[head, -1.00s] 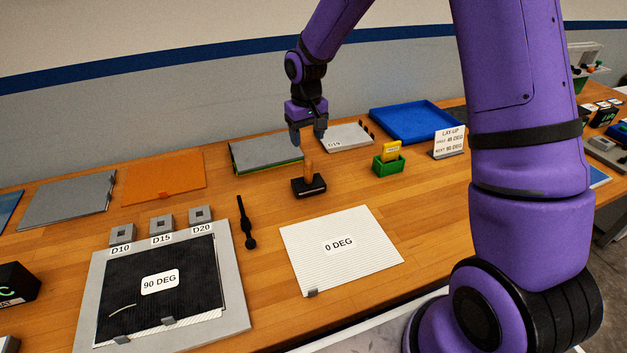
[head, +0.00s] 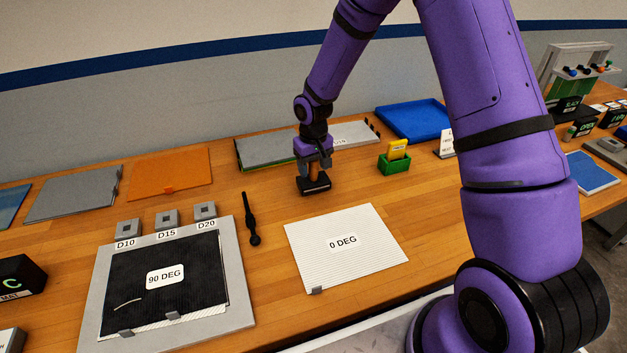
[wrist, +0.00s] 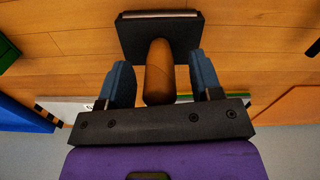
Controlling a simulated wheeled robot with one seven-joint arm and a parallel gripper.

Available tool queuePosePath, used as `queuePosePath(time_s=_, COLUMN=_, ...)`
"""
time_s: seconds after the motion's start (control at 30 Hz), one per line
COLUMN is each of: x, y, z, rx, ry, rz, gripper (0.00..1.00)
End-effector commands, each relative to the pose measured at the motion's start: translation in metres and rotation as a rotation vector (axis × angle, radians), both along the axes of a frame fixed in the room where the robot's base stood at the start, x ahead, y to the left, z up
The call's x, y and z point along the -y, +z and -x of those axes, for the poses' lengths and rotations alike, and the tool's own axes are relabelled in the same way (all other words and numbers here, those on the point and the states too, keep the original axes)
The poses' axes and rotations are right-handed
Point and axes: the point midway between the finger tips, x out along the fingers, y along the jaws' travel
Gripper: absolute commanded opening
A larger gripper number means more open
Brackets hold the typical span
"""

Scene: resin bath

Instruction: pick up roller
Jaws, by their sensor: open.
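The roller shows a wooden handle (wrist: 158,75) standing upright from a black block (head: 314,187) on the wooden bench; the block also shows in the wrist view (wrist: 160,38). I cannot tell roller head from holder. My gripper (head: 315,168) is low over it, pointing down. In the wrist view its two blue-grey fingers (wrist: 161,76) are open, one on each side of the handle, with a visible gap on both sides.
A slim black tool (head: 251,219) lies to the left. A white sheet marked 0 DEG (head: 345,262) lies in front. A green box with a yellow item (head: 395,164) stands to the right. Grey and orange sheets (head: 170,171) and a blue tray (head: 414,135) lie behind.

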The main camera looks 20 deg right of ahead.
Motion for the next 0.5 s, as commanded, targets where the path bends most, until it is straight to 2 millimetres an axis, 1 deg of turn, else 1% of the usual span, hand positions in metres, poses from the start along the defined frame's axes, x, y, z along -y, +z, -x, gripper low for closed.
queuePosePath(time_s=0.1, x=0.0000, y=-0.0062, z=0.0001, rx=0.000, ry=0.000, rz=0.000, gripper=0.59)
queuePosePath(time_s=0.3, x=0.0000, y=-0.0064, z=0.0000, rx=0.000, ry=-0.001, rz=0.000, gripper=0.59)
queuePosePath(time_s=0.33, x=0.0000, y=-0.0064, z=0.0000, rx=0.000, ry=-0.001, rz=0.000, gripper=0.55)
queuePosePath(time_s=0.37, x=0.0000, y=-0.0064, z=0.0000, rx=0.000, ry=-0.001, rz=0.000, gripper=0.48)
queuePosePath(time_s=0.4, x=0.0000, y=-0.0064, z=0.0000, rx=0.000, ry=0.000, rz=0.000, gripper=0.38)
queuePosePath(time_s=0.47, x=0.0000, y=-0.0063, z=0.0000, rx=0.000, ry=0.000, rz=0.000, gripper=0.25)
queuePosePath(time_s=0.5, x=0.0000, y=-0.0063, z=0.0000, rx=0.000, ry=-0.001, rz=0.000, gripper=0.15)
